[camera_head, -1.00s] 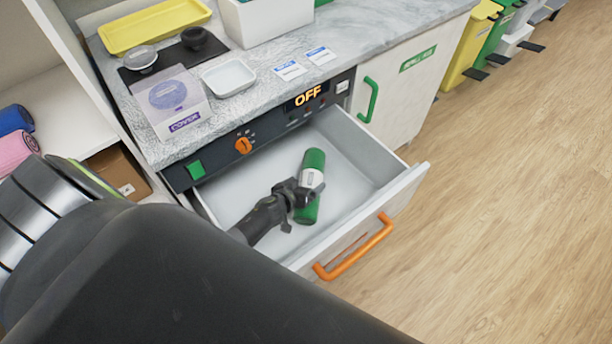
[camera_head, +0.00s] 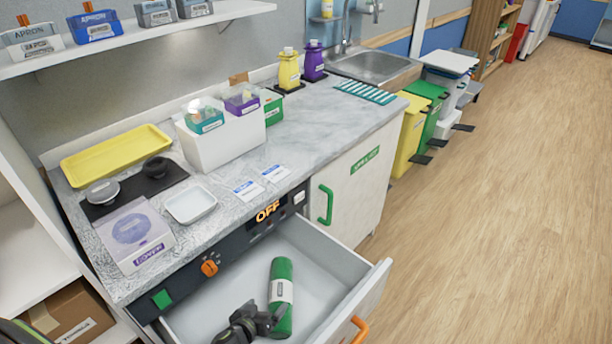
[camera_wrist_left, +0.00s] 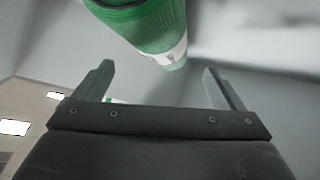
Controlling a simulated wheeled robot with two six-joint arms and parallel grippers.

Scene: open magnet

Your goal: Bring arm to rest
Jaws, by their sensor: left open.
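My left gripper (camera_head: 262,318) is low in the open drawer (camera_head: 225,293), right beside a green bottle (camera_head: 281,270) with a white label. In the left wrist view its two fingers (camera_wrist_left: 160,85) are spread apart with nothing between them. The green bottle (camera_wrist_left: 150,22) shows above and beyond the fingertips there, apart from them. In the head view the gripper overlaps the lower left of the bottle, and I cannot tell there whether they touch. My right gripper is in neither view.
The drawer stands out below a control panel (camera_head: 240,237) reading OFF, with an orange knob (camera_head: 209,267). Its orange handle (camera_head: 360,331) is at the front. The counter above holds a yellow tray (camera_head: 117,155), a white dish (camera_head: 190,205) and a boxed item (camera_head: 133,237). Open floor (camera_head: 480,230) lies right.

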